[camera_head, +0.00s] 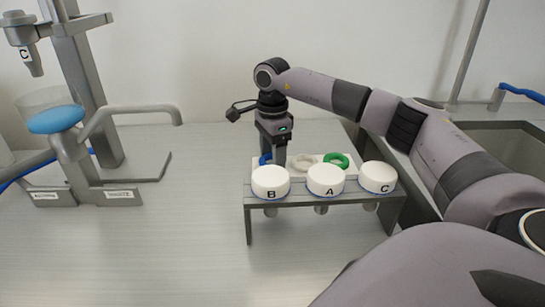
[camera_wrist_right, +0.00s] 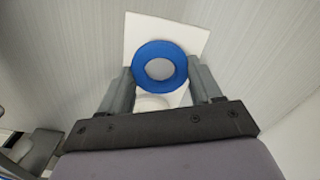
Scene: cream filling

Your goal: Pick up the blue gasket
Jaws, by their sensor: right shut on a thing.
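The blue gasket (camera_wrist_right: 160,83) is a ring at the far end of the white plate, seen between the two fingers of my right gripper (camera_wrist_right: 160,88) in the right wrist view. In the head view a sliver of the blue gasket (camera_head: 264,159) shows behind the gripper. My right gripper (camera_head: 273,160) points down over the left end of the plate, its fingertips partly hidden behind the rack and cap B. It is shut on the blue gasket. A left gripper does not show.
The white plate (camera_head: 317,169) also bears a white gasket (camera_head: 301,162) and a green gasket (camera_head: 336,160). A grey rack (camera_head: 320,201) with caps B (camera_head: 270,181), A (camera_head: 325,179) and C (camera_head: 378,177) stands in front. A filling stand is at left, a sink at right.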

